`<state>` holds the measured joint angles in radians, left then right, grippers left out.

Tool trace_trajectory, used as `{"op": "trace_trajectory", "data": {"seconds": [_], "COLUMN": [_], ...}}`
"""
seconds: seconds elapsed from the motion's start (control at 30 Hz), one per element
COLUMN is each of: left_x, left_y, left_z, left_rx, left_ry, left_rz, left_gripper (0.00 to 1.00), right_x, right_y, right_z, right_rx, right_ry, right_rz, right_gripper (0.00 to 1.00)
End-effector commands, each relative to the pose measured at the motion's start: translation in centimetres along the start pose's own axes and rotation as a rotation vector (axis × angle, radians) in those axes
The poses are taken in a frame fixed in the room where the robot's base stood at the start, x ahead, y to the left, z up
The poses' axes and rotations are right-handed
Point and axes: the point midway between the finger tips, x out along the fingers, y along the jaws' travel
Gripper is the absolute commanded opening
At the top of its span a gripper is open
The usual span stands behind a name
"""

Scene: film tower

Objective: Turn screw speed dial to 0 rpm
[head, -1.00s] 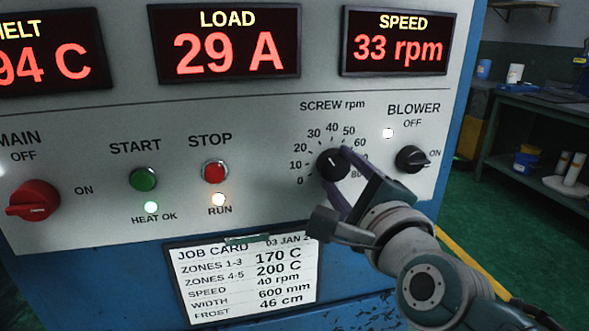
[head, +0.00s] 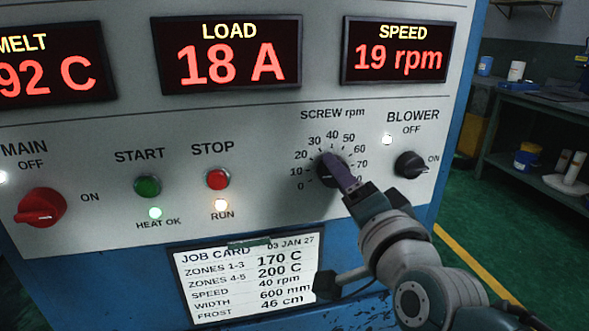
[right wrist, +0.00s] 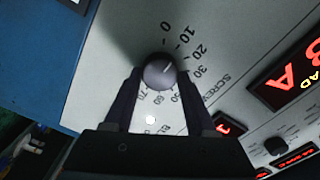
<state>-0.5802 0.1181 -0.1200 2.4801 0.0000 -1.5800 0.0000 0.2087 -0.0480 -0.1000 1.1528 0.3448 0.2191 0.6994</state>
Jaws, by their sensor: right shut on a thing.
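The screw speed dial (head: 321,171) is a round black knob on the grey panel, below the SPEED display (head: 394,50), which reads 19 rpm. My right gripper (head: 334,166) is at the dial, its dark fingers partly covering it in the head view. In the right wrist view the dial (right wrist: 158,71) sits between the two fingertips of the right gripper (right wrist: 159,80), which is shut on it. Its white pointer mark aims roughly between 10 and 20 on the printed scale; 0 lies farther round. My left gripper is not in view.
The black blower knob (head: 409,165) is close to the right of my gripper. Red STOP (head: 218,179) and green START (head: 147,186) buttons and the red main switch (head: 41,207) are to the left. A job card (head: 247,275) hangs below. The RUN lamp (head: 221,205) is lit.

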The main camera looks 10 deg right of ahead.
Motion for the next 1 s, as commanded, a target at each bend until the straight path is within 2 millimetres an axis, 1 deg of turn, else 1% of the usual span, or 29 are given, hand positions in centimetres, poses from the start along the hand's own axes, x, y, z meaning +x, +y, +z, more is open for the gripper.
{"op": "trace_trajectory", "data": {"seconds": [0.2, 0.5, 0.73, 1.0], "left_x": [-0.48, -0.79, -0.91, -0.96], "left_y": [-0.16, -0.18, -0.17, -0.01], "left_z": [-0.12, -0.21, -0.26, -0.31], "left_rx": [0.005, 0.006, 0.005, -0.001], "left_ry": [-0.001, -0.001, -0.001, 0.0], "left_rz": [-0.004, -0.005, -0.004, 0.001], "left_gripper": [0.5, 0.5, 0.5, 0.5], "right_x": [0.04, 0.05, 0.05, 0.05], "right_y": [-0.26, -0.26, -0.31, -0.32], "right_z": [-0.08, -0.06, -0.04, -0.02], "right_rx": [-0.199, -0.415, -0.513, -0.554], "right_ry": [0.002, 0.003, 0.004, 0.004], "right_rz": [-0.003, -0.002, -0.004, -0.004], "right_gripper": [0.01, 0.01, 0.01, 0.01]}}
